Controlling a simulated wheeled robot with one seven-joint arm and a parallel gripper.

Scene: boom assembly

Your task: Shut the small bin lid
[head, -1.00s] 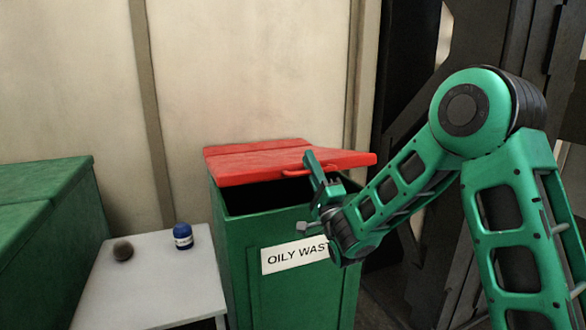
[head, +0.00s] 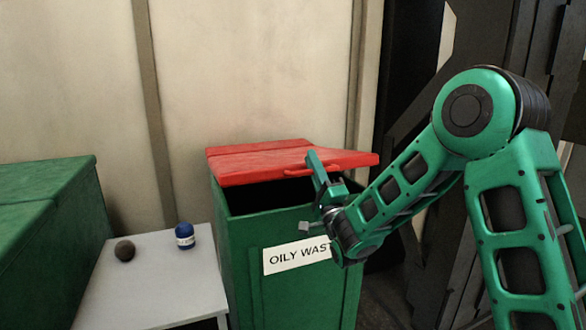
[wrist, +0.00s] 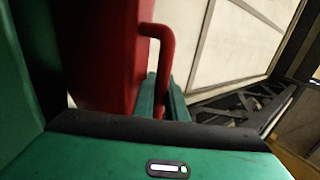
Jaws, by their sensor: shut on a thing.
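The small green bin (head: 236,240) carries an "OILY WASTE" label (head: 294,257). Its red lid (head: 252,164) is partly open, with a dark gap between the lid and the bin's front rim. My gripper (head: 310,166) is at the lid's front edge, shut on the red lid handle (head: 294,172). In the wrist view the red handle (wrist: 164,48) runs down to the green fingers (wrist: 165,102), beside the dark red lid (wrist: 100,55). The fingers hide part of the handle.
A pale table (head: 150,285) left of the bin bears a dark ball (head: 125,251) and a blue jar (head: 185,236). A larger green box (head: 45,225) stands at the far left. A light wall is behind, and dark framework (head: 440,140) stands at the right.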

